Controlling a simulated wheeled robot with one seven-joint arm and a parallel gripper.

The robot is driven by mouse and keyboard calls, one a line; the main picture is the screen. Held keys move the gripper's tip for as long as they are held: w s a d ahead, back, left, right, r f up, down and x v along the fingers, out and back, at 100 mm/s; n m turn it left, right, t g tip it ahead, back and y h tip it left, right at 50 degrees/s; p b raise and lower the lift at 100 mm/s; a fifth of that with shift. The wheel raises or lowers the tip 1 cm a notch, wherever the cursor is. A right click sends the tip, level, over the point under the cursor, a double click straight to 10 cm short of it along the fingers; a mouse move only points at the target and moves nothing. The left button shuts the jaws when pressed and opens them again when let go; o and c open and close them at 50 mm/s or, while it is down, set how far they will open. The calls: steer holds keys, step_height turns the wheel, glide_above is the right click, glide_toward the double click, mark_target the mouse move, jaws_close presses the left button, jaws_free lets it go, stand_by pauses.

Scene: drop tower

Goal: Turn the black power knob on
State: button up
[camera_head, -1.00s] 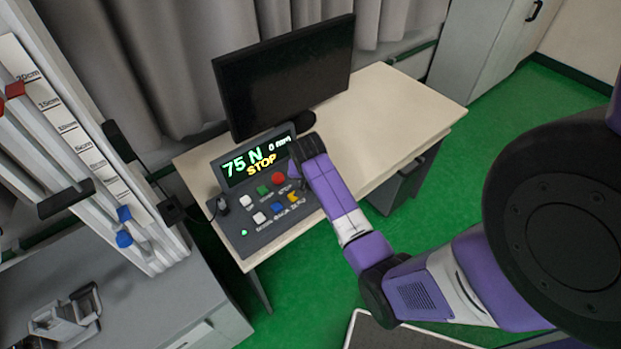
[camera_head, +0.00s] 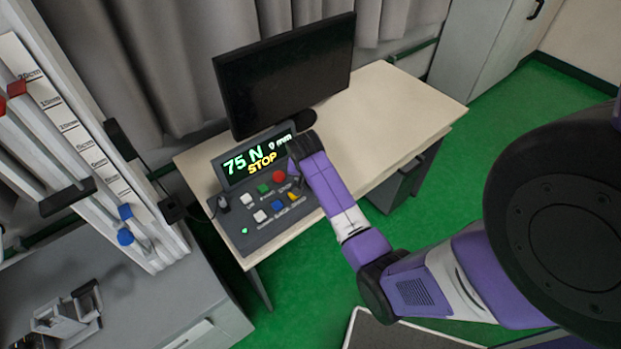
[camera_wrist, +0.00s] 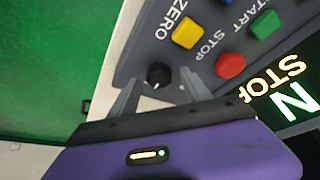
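The grey control panel (camera_head: 262,233) stands on the desk with its display lit, reading 75 N and STOP. In the wrist view, a small round black knob (camera_wrist: 158,73) sits on the panel near its edge, beside the yellow ZERO button (camera_wrist: 187,32). My gripper (camera_wrist: 160,77) is open, with one finger on each side of the knob. Gaps show between the knob and both fingers in this view; I cannot tell how far the fingertips are above the panel. In the head view, my arm and gripper largely hide the knob's area.
The red STOP button (camera_wrist: 229,65) is close to one finger, with the green START button (camera_wrist: 265,24) farther off. A black monitor (camera_head: 287,75) stands behind the panel. A small black part (camera_head: 222,204) is at the panel's left. The desk's right side (camera_head: 390,105) is clear.

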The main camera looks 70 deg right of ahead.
steer(key=shift+r, duration=0.1)
steer(key=v, duration=0.7)
steer(key=shift+r+b, duration=0.25)
steer(key=shift+b, duration=0.1)
steer(key=shift+a, duration=0.15)
